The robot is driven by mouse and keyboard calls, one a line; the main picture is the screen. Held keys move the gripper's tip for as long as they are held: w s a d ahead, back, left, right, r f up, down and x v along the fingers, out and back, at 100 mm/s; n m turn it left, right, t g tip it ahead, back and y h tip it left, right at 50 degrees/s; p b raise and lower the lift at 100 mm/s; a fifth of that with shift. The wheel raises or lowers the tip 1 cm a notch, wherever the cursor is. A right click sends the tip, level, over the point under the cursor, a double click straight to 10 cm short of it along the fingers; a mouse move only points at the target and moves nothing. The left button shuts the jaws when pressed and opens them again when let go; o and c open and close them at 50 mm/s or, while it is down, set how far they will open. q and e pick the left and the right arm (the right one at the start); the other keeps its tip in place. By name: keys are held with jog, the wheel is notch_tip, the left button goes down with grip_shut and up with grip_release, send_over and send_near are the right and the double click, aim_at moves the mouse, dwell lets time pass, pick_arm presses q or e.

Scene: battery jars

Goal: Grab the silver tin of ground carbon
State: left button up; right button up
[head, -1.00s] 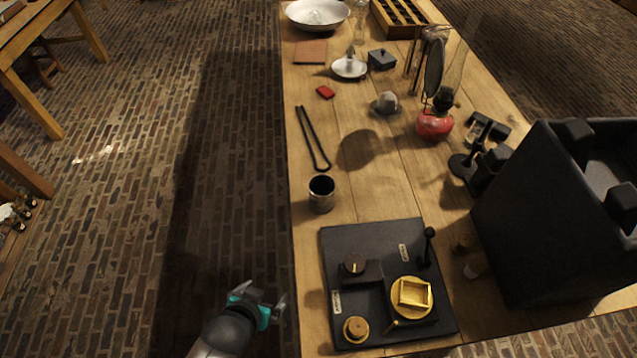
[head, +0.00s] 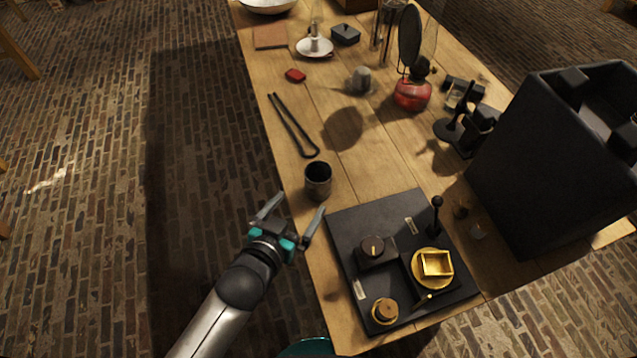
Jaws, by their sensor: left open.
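The silver tin (head: 318,181) stands upright near the left edge of the wooden table. It is a small grey metal cylinder with a dark opening at the top; I cannot make out its contents. My left gripper (head: 294,215) is open and empty, just left of and nearer than the tin, at the table's left edge. Its fingers point toward the tin, and a gap shows between them and it. My right gripper is not in view.
A black board (head: 349,229) with brass fittings lies right of the gripper. Black tongs (head: 293,127) lie behind the tin. A large black box (head: 535,160) stands at the right. A red lamp (head: 412,95) stands farther back. Bare wood surrounds the tin.

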aim_at(312, 189)
pick_arm(q)
jog(key=b+x, duration=0.1)
jog(key=x, duration=0.4)
jog(key=shift+w+d+f, duration=0.1)
jog(key=shift+w+f, duration=0.05)
jog(key=shift+w, duration=0.1)
jog(key=shift+w+d+f+b, duration=0.25)
jog(key=shift+w+d+b, duration=0.1)
jog(key=shift+w, duration=0.1)
jog(key=b+x, duration=0.1)
jog(key=x, duration=0.3)
jog(key=shift+d+f, duration=0.1)
jog(key=shift+d, duration=0.05)
jog(key=c, duration=1.4)
